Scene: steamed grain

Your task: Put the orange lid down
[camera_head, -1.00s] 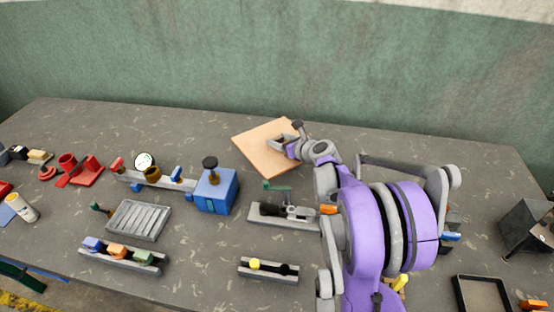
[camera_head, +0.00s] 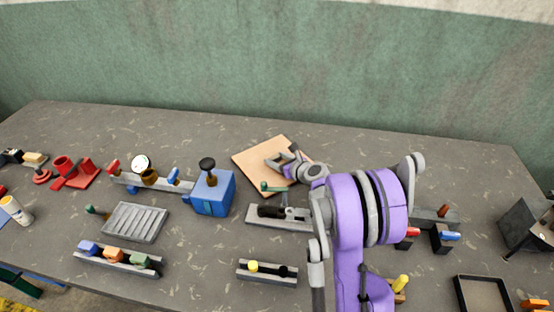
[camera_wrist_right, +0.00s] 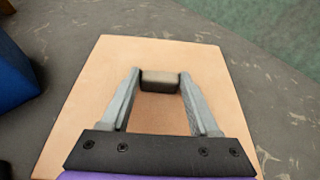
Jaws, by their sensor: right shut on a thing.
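The orange lid (camera_head: 252,160) is a flat, pale orange square panel at the back middle of the table in the head view. It also fills much of the right wrist view (camera_wrist_right: 82,115). It has a small dark handle (camera_wrist_right: 160,78). My right gripper (camera_head: 284,157) is over the lid, with its fingers on either side of the handle and shut on it. The lid looks level and close to the tabletop. I cannot tell whether it touches the table. My arm and gripper hide its right front part. My left gripper is not in view.
A blue box (camera_head: 211,196) with a dark knob stands left of the lid. A grey fixture (camera_head: 266,217) with a green lever is just in front of it. Bare table (camera_head: 400,150) lies right of the lid, and the green wall is behind.

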